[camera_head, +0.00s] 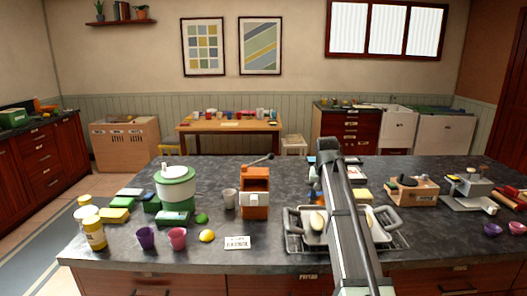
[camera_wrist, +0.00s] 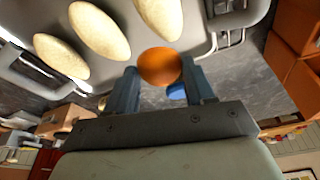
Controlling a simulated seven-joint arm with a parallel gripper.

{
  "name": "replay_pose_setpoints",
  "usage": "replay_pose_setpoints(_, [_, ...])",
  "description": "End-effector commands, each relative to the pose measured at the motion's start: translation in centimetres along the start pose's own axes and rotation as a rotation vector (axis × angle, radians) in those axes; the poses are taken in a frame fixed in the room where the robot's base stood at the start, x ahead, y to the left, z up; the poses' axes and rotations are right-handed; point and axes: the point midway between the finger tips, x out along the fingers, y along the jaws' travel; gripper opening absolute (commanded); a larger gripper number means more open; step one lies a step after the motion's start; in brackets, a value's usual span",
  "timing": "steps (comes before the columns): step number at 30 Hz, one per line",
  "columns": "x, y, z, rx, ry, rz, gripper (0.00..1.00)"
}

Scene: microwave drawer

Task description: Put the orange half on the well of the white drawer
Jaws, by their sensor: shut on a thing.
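The orange half (camera_wrist: 159,66) shows in the wrist view as a round orange face between my two dark blue fingertips. My gripper (camera_wrist: 161,84) is shut on it, above the counter beside a grey tray (camera_wrist: 120,65). In the head view my arm covers most of the gripper and the orange half cannot be made out. White drawer-like fronts (camera_head: 397,128) stand at the back right wall; I cannot tell whether one is the task's white drawer, and no well shows.
The grey tray, with handles and several pale oval pieces (camera_wrist: 98,31), also shows on the counter (camera_head: 120,240) in the head view (camera_head: 383,236).

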Motion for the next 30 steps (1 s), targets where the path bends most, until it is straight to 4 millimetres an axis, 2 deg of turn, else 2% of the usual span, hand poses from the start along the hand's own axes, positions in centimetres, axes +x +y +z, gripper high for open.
replay_pose_setpoints(1, [-0.4, 0.1, 3.1, 0.003, 0.001, 0.001, 0.18])
replay_pose_setpoints(6, [-1.6, 0.0, 9.4, 0.021, 0.002, 0.005, 0.18])
replay_pose_setpoints(9, [-2.0, 0.1, 12.3, 0.028, 0.001, 0.007, 0.18])
replay_pose_setpoints(13, [-2.4, 0.1, 14.9, 0.038, 0.003, 0.009, 0.18])
replay_pose_setpoints(19, [-2.7, 0.0, 16.7, 0.041, 0.002, 0.010, 0.18])
replay_pose_setpoints(23, [-2.9, -1.4, 17.2, 0.020, 0.003, 0.004, 0.18])
replay_pose_setpoints(26, [-3.3, -3.5, 17.2, -0.012, 0.006, -0.006, 0.18])
replay_pose_setpoints(28, [-3.9, -5.7, 16.4, -0.040, 0.010, -0.015, 0.18])
replay_pose_setpoints(30, [-4.8, -8.5, 14.6, -0.068, 0.015, -0.026, 0.18])
